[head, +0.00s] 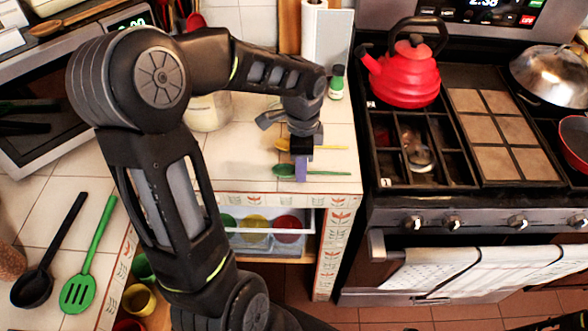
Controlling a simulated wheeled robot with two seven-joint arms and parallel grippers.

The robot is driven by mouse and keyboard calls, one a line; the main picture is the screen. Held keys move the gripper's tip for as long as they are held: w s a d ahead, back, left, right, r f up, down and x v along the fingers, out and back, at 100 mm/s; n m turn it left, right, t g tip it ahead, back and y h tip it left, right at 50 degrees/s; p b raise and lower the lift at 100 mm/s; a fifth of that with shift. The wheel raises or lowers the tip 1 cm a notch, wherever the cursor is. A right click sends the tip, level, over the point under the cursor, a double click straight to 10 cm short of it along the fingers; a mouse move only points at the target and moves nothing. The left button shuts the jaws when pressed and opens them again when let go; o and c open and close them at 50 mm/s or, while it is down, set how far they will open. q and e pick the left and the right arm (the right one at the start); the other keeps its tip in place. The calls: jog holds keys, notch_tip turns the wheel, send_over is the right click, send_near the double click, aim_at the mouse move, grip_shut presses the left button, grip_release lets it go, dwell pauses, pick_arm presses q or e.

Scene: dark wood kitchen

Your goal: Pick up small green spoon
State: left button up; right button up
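The small green spoon (325,173) lies on the tiled counter (240,178) near its front edge. Its bowl is at the left and its handle points right. My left gripper (301,170) reaches down over the spoon, with its fingertips at the spoon near the bowl. The fingers line up with the view and hide part of the spoon, so I cannot tell whether they are open or closed on it. A yellow spoon (333,148) lies just behind it, partly hidden by the gripper. My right gripper is not in view.
The stove with a red kettle (405,78) is at the right. A black ladle (47,255) and a green slotted spatula (88,262) lie on the left counter.

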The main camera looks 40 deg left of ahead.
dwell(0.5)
pick_arm(q)
grip_shut()
dwell(0.4)
